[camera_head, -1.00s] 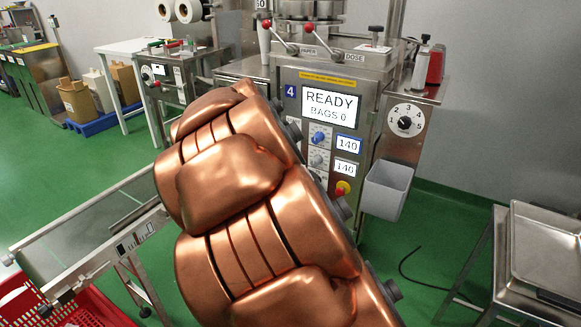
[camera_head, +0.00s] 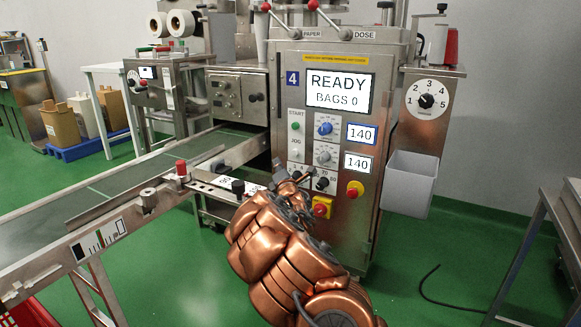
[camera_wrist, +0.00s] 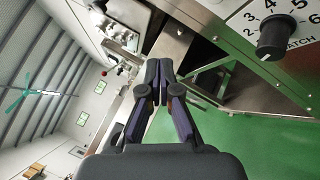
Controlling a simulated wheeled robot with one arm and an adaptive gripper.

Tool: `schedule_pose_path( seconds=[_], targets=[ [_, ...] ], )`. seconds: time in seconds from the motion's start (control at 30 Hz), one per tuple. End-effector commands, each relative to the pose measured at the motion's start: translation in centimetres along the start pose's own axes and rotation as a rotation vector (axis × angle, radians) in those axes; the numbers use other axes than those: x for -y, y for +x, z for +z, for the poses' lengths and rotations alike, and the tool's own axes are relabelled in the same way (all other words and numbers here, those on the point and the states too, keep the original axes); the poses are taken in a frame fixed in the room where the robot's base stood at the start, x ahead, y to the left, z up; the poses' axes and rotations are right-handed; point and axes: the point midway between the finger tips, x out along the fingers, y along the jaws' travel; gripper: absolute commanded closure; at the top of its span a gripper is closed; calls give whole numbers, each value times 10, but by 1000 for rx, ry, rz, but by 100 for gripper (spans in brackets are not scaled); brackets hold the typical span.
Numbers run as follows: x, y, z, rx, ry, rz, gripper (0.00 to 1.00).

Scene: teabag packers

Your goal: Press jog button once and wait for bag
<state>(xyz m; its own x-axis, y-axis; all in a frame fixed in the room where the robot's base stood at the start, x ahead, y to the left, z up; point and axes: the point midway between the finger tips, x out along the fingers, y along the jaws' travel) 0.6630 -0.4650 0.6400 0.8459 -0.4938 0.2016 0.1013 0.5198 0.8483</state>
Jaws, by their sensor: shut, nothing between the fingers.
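The packing machine's panel (camera_head: 329,136) stands at centre in the head view. Its screen (camera_head: 338,92) reads READY, BAGS 0. A green start button (camera_head: 296,126) sits on the panel's left side, and the pale jog button (camera_head: 295,154) is below it, under the JOG label. My copper arm rises from below, its end just under the jog button; a gap or contact there cannot be told. In the wrist view my gripper (camera_wrist: 159,66) is shut and empty, its fingertips together. The jog button cannot be made out in that view.
A conveyor (camera_head: 130,185) runs from the machine to the lower left. A steel table stands far right.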

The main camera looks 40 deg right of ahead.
Motion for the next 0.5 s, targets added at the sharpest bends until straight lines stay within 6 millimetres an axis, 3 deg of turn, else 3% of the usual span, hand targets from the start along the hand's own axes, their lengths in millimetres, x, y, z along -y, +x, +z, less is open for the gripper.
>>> schedule_pose_path(
  seconds=[0.03,0.1,0.5],
  targets=[
    [11,-2,-4,-2,-12,12,100],
    [14,-2,-6,-5,-24,25,100],
    [13,-2,-4,-5,-30,33,100]
  ],
)
